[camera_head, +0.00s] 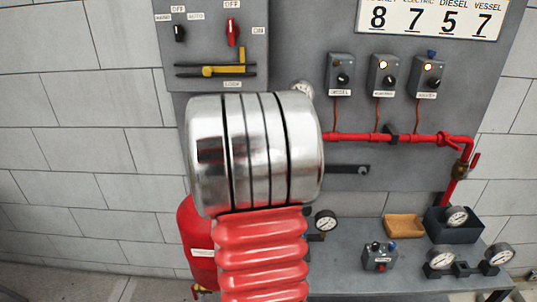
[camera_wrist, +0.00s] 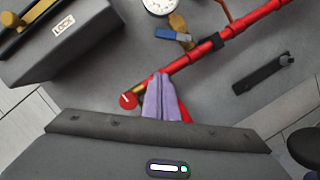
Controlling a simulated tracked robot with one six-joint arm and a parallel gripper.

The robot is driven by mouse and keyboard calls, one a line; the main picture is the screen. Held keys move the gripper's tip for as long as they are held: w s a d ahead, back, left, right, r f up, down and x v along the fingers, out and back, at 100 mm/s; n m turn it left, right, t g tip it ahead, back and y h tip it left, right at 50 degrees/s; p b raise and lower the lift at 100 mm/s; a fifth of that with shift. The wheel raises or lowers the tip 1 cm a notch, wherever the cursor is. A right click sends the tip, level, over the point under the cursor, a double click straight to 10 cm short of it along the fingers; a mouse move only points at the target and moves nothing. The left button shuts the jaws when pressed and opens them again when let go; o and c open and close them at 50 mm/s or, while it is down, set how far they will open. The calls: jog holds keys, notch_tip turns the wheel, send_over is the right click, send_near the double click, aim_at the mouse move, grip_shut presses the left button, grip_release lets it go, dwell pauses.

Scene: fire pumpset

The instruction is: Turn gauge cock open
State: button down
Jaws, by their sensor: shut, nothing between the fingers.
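In the wrist view a small cock with a brass body (camera_wrist: 178,22) and a blue lever (camera_wrist: 175,37) sits between a round white gauge (camera_wrist: 158,5) and the red pipe (camera_wrist: 215,41). The lever lies crosswise to the brass body. My gripper (camera_wrist: 158,77) has its two purple fingers together and empty. Their tips are below the lever in the picture, in front of the red pipe, and appear apart from the lever. In the head view my arm hides the cock and my gripper; only part of the gauge (camera_head: 303,88) shows.
A switch panel (camera_head: 205,50) with a yellow lock bar (camera_head: 225,70) is at upper left. Three small switch boxes, one at the middle (camera_head: 383,75), stand above the red pipe. A dark wrench-like bar (camera_wrist: 263,82) is on the panel. Gauges and an orange block (camera_head: 404,226) rest on the bench.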

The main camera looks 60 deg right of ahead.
jog(key=d+r, duration=0.4)
jog(key=d, duration=0.4)
jog(key=shift+d+r, duration=0.25)
jog(key=shift+s, duration=0.1)
dwell(0.4)
jog(key=shift+s+d, duration=0.1)
